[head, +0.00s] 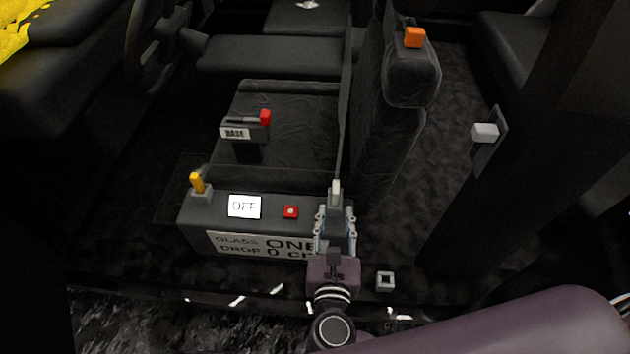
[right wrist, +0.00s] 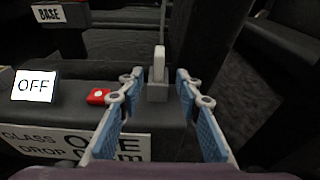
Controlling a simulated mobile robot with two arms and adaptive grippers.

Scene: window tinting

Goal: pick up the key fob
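My right gripper (head: 335,210) is open, with its two blue-padded fingers apart in the right wrist view (right wrist: 160,84). A pale upright piece (head: 335,190) on a grey base stands at the right end of a dark control box. In the right wrist view this piece (right wrist: 159,60) shows beyond and between the fingertips, and I see no contact. I cannot tell whether it is the key fob. No other object is clearly recognisable as a fob. My left gripper is not in view.
The dark box (head: 197,226) carries a yellow lever (head: 198,182), an OFF display (head: 244,206) and a red button (head: 291,211). A red-tipped BASE lever (head: 265,117) is behind. A seat (head: 411,80) and a pillar (head: 541,120) stand right. A small grey square piece (head: 385,271) lies low.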

